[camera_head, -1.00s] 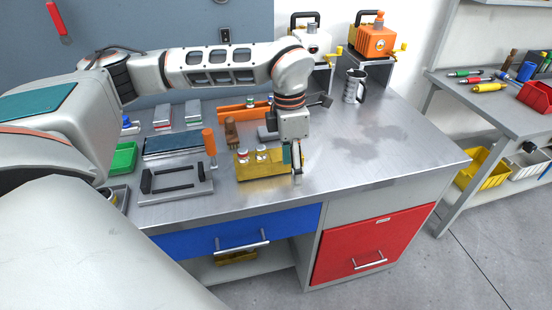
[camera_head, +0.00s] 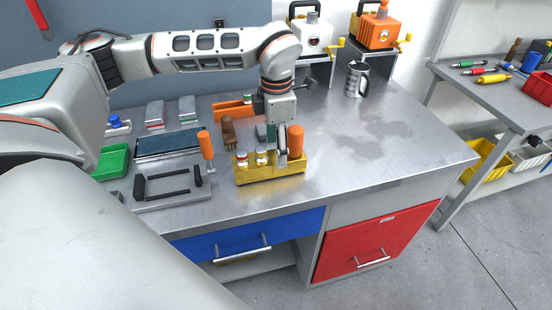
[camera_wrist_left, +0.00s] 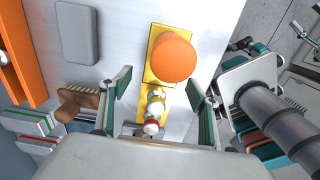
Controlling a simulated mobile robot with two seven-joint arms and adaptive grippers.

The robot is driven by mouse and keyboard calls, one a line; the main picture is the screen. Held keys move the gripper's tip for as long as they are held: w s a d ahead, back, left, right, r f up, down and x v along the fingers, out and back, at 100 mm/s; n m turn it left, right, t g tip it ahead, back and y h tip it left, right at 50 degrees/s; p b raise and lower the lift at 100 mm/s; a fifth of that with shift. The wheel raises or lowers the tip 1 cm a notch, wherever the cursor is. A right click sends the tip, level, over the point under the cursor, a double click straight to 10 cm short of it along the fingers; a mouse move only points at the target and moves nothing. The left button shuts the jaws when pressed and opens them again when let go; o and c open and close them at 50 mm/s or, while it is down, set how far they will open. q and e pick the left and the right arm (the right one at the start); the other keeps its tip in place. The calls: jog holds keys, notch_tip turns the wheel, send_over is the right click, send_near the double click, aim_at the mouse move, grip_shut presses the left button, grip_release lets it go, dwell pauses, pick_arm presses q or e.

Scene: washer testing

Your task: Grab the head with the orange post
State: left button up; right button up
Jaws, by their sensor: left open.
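The head with the orange post (camera_head: 296,141) stands upright at the right end of a yellow holder (camera_head: 270,178). Its round orange top (camera_wrist_left: 171,57) fills the upper middle of the left wrist view. Two smaller white-topped heads, one with a red ring (camera_head: 241,158), stand in the same holder. My left gripper (camera_head: 281,148) points down just left of the orange post. In the left wrist view its open fingers (camera_wrist_left: 160,84) are spread with the post just beyond their tips. They hold nothing.
Another orange upright handle (camera_head: 206,146) stands by a grey frame (camera_head: 172,199) to the left. A brown wooden brush (camera_head: 228,131) and an orange rail (camera_head: 232,108) lie behind the holder. The bench's right half is clear up to a metal mug (camera_head: 356,79).

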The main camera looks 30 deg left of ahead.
pick_arm(q)
jog(key=shift+d+f, duration=0.1)
jog(key=shift+f, duration=2.65)
jog(key=c, duration=1.6)
jog(key=shift+r, duration=0.1)
grip_shut()
jog(key=shift+r, duration=0.1)
